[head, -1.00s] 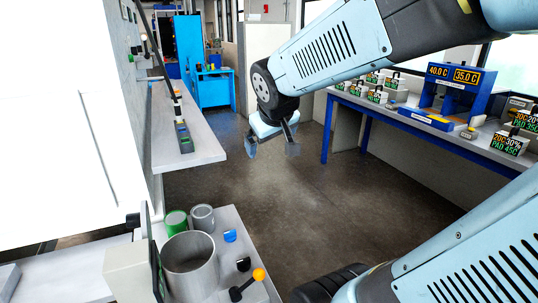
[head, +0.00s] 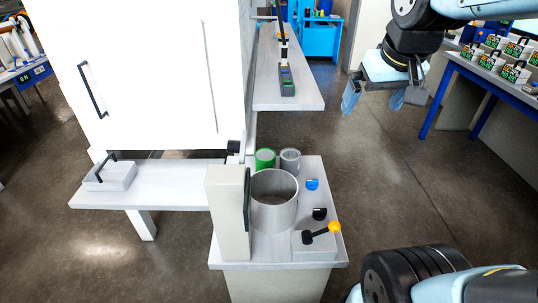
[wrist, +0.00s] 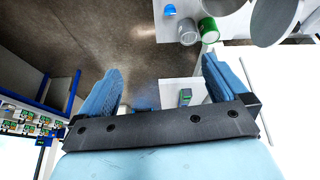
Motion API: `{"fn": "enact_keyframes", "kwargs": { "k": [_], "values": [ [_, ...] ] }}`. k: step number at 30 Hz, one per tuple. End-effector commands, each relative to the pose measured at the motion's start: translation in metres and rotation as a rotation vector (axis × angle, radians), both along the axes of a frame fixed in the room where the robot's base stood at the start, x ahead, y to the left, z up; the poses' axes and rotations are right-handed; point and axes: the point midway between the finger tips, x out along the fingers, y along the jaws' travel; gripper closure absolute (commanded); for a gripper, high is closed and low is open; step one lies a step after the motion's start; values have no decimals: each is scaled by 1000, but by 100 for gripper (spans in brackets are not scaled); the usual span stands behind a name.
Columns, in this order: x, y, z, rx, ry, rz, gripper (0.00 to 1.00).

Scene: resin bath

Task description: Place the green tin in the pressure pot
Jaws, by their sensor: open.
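The green tin (head: 265,160) stands upright on the small bench, behind the pressure pot and beside a grey tin. It also shows in the wrist view (wrist: 209,30). The pressure pot (head: 274,215) is a wide grey cylinder with an open top, and I see no tin in the part of its inside that shows. My gripper (head: 376,99) is open and empty, in the air to the right of the bench and well apart from the tin. In the wrist view its two blue fingers (wrist: 158,85) are spread with nothing between them.
A grey tin (head: 290,161) stands close to the green tin's right. A lever with an orange knob (head: 333,228), a blue item (head: 312,184) and a black item (head: 319,214) sit right of the pot. A tall white cabinet (head: 150,80) stands left. Open floor lies right of the bench.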

Motion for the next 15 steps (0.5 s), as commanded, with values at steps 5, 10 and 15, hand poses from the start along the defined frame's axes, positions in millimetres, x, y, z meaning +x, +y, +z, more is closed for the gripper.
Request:
{"fn": "enact_keyframes", "kwargs": {
  "k": [5, 10, 15],
  "values": [
    [43, 15, -6, -30, 52, 70, 0],
    [82, 30, -18, -55, 98, 139, 0],
    [120, 49, -35, -76, 143, 209, 0]
  ]
}}
